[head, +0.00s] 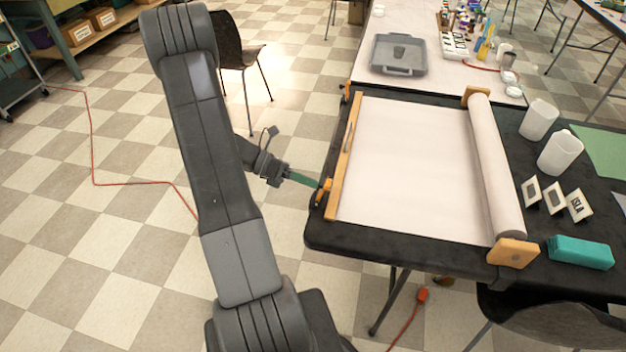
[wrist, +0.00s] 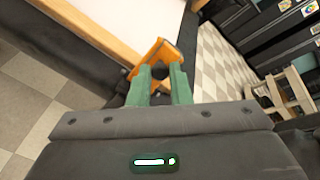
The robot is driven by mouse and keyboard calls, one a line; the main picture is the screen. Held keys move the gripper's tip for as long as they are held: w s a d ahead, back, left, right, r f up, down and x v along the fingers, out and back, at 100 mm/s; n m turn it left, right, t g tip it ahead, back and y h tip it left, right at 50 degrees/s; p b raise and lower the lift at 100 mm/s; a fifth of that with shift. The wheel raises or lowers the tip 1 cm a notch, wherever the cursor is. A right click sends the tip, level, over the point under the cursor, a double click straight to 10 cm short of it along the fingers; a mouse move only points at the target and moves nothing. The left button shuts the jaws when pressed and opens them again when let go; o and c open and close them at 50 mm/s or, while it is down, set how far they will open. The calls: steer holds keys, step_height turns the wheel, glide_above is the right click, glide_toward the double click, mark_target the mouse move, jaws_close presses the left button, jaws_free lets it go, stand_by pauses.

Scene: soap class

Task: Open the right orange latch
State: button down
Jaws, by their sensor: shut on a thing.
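The orange latch (wrist: 155,49) is at the corner of the paper board in the wrist view. In the head view this orange latch (head: 327,186) sits at the near end of the wooden bar (head: 344,160). My gripper (head: 319,186) reaches it from the left. In the wrist view my gripper (wrist: 160,73) has its two green fingers on either side of the latch's lower part, shut on it. A dark round spot shows between the fingertips. The fingers hide part of the latch. Another orange latch (head: 345,88) is at the bar's far end.
The paper roll (head: 496,165) lies along the right of the black table (head: 400,248). A grey tray (head: 399,55) is on the table behind.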

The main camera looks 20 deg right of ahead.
steer(key=shift+w+a+f+g+h+b, duration=0.15)
steer(key=shift+a+f+g+h+b, duration=0.15)
steer(key=shift+h, duration=0.35)
steer(key=shift+w+a+f+g+h+b, duration=0.1)
steer(key=shift+w+a+f+g+h, duration=0.15)
steer(key=shift+g+h, duration=0.35)
steer(key=shift+w+a+f+g+h+b, duration=0.1)
steer(key=shift+a+f+g+h+b, duration=0.2)
steer(key=shift+h, duration=0.45)
steer(key=shift+f, duration=0.1)
steer(key=c, duration=1.3)
jaws_free()
steer(key=shift+c, duration=0.2)
steer(key=shift+a, duration=0.1)
steer(key=v, duration=1.3)
steer(key=shift+w+a+f, duration=0.15)
steer(key=shift+w+a, duration=0.05)
steer(key=shift+w, duration=0.05)
